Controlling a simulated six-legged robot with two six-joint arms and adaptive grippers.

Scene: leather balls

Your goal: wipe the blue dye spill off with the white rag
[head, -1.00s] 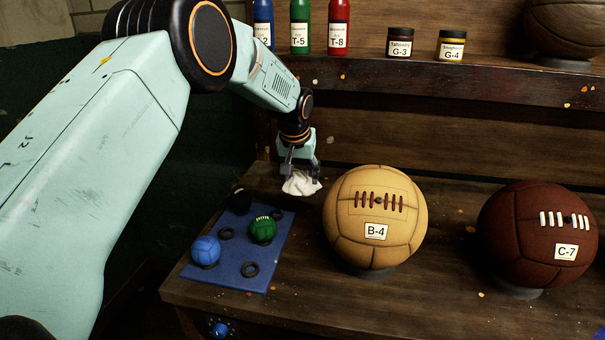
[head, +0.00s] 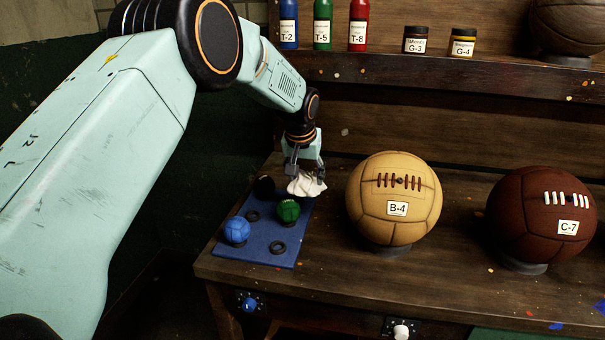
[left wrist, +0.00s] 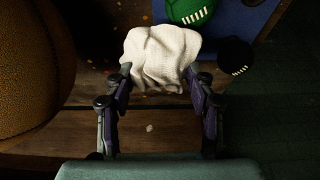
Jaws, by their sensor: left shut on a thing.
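The white rag (head: 307,184) is crumpled and held in my left gripper (head: 303,163), whose fingers are shut on it. In the head view it hangs at the back right corner of the blue mat; I cannot tell whether it touches the bench. In the left wrist view the rag (left wrist: 160,58) sits between the fingertips of the left gripper (left wrist: 158,85). A blue patch (head: 600,306), perhaps the dye spill, is cut off by the right edge of the head view. My right gripper is not in view.
The blue mat (head: 262,256) holds a blue ball (head: 237,230), a green ball (head: 288,210), a black ball (head: 264,187) and empty rings. Ball B-4 (head: 394,225) and ball C-7 (head: 541,220) stand to the right. Bottles and jars line the shelf (head: 450,75).

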